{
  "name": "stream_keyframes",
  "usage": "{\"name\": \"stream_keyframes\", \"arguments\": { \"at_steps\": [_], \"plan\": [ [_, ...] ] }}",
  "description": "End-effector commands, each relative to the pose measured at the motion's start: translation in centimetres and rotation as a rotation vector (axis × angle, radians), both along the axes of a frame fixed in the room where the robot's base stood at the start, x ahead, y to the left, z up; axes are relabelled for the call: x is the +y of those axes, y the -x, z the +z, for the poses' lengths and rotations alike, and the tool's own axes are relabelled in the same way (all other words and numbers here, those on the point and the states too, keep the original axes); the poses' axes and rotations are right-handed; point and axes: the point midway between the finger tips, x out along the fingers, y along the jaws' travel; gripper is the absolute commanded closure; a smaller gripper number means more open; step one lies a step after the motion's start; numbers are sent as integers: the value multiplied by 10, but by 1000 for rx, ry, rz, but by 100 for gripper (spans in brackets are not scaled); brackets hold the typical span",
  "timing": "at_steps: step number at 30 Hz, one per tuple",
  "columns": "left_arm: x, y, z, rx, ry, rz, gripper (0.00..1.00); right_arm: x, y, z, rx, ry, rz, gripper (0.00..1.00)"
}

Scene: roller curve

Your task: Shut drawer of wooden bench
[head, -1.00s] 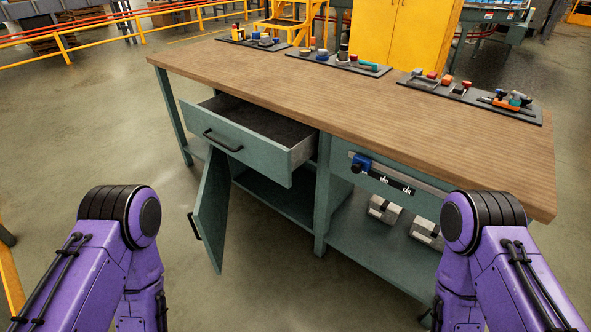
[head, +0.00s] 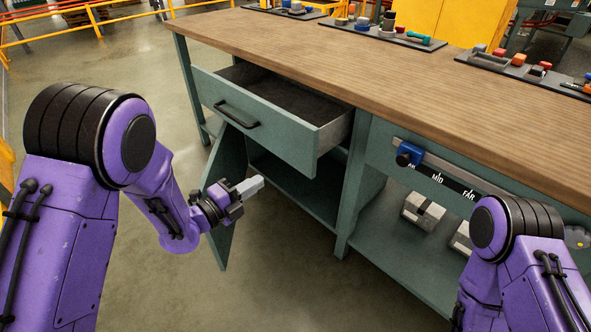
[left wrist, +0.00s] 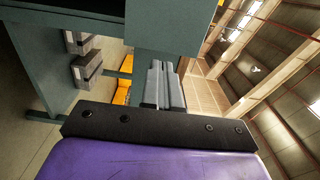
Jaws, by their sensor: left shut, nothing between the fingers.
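The wooden bench (head: 400,75) has a wooden top and a grey-green frame. Its drawer (head: 262,128) is pulled open, with a black bar handle (head: 236,115) on its front and a dark, empty-looking inside. My left gripper (head: 250,186) is shut and empty, below the drawer front and in front of the open cabinet door. In the left wrist view the shut fingers (left wrist: 163,88) point at grey-green bench panels. A gap to the drawer shows in the head view. My right arm shows at the lower right, but its gripper is not in view.
A cabinet door (head: 225,165) hangs open below the drawer. A slider with a blue knob (head: 409,153) is on the right bench front, marked MID and FAR. Grey blocks (head: 422,210) sit on the lower shelf. Trays of small parts (head: 375,35) stand along the bench's back.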

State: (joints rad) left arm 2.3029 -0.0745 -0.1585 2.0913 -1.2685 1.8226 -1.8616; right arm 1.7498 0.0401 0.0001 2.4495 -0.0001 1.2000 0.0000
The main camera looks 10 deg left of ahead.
Motion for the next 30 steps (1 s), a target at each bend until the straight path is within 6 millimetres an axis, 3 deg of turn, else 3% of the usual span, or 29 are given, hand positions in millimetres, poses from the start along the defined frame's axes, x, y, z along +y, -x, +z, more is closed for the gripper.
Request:
{"name": "stream_keyframes", "arguments": {
  "at_steps": [5,18,24,30],
  "plan": [
    [-16,-18,4,-15,-11,-13,100,0,0,6,0,0,0,25],
    [-73,-91,2,-10,-8,-10,100,0,0,14,0,0,0,25],
    [-86,-107,2,-9,-8,-9,100,0,0,15,0,0,0,25],
    [-88,-110,1,-8,-9,-8,100,0,0,15,0,0,0,25]
  ]
}}
